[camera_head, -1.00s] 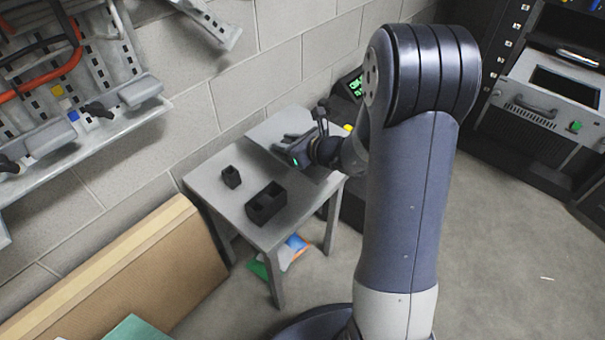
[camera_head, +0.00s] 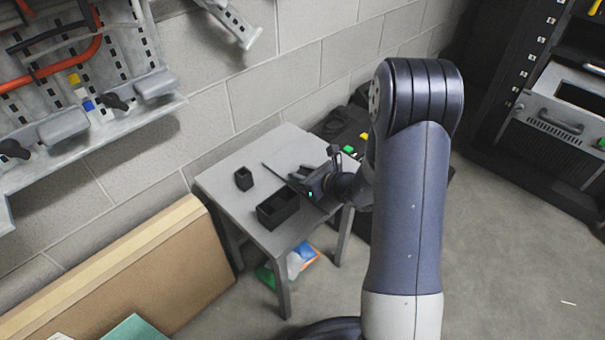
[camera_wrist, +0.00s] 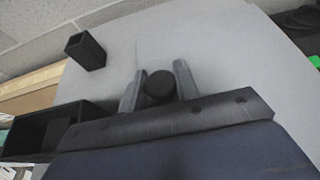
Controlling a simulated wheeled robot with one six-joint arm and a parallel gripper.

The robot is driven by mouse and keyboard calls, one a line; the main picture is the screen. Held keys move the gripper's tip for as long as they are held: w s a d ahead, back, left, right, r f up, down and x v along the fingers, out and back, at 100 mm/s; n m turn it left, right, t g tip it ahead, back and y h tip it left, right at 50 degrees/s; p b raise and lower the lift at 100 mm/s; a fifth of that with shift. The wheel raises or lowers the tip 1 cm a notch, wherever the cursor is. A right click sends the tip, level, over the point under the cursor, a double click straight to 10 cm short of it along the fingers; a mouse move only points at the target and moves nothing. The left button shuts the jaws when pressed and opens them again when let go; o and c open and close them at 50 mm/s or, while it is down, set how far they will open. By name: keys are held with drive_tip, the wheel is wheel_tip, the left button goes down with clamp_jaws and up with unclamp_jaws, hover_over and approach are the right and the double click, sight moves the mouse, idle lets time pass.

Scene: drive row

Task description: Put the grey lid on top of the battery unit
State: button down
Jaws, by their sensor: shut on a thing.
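My gripper (camera_head: 300,180) is over the right part of the small grey table. In the wrist view its two fingers (camera_wrist: 158,80) are shut on either side of a round black knob (camera_wrist: 160,86). The knob stands on the flat grey lid (camera_wrist: 215,65), whose edge shows against the similar grey tabletop. In the head view the lid shows mostly as a thin dark edge (camera_head: 275,172); my gripper and arm hide part of it. I cannot tell for sure which thing is the battery unit; a grey unit with a dark opening (camera_head: 565,110) stands at the right.
The table (camera_head: 230,180) holds a small black box (camera_head: 243,179) and a larger open black bin (camera_head: 278,207) close to my gripper. A wall shelf (camera_head: 120,115) is at the left, cardboard (camera_head: 140,270) below it. Open floor (camera_head: 510,250) lies at the right.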

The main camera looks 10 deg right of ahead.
drive_tip(key=c, duration=1.1)
unclamp_jaws()
drive_tip(key=shift+o, duration=0.2)
drive_tip(key=shift+s+d+r, duration=0.1)
